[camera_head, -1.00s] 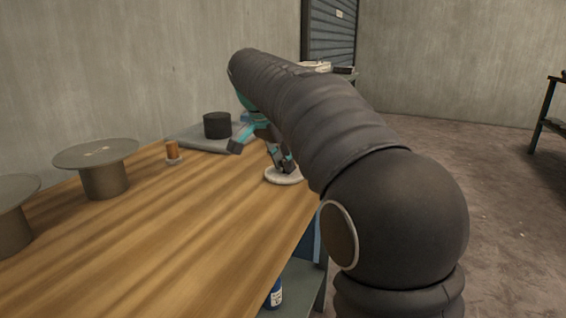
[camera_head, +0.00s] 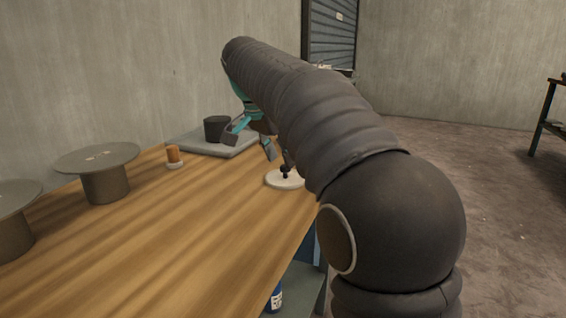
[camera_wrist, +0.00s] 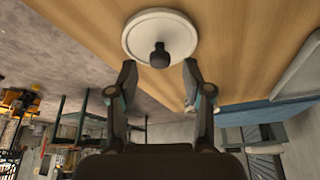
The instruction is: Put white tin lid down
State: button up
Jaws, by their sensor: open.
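The white tin lid (camera_head: 285,180) lies flat on the wooden table near its right edge, with its dark knob upright. It also shows in the wrist view (camera_wrist: 178,30), where the knob points toward my gripper. My gripper (camera_head: 265,148) is open and stands above the lid, apart from it. In the wrist view its two fingers (camera_wrist: 160,75) are spread on either side of the knob's line, with nothing between them. My arm hides part of the table beyond the lid.
A black cylinder (camera_head: 216,128) stands on a grey slab (camera_head: 188,143) at the back. A small orange spool (camera_head: 173,155) and two large grey spools, one of them nearer the middle (camera_head: 97,160), stand at the left. The wooden table's front middle (camera_head: 190,230) is clear.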

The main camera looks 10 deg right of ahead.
jog(key=p+v, duration=0.1)
jog(key=v, duration=0.8)
jog(key=shift+p, duration=0.4)
jog(key=shift+d+f, duration=0.1)
jog(key=shift+d, duration=0.05)
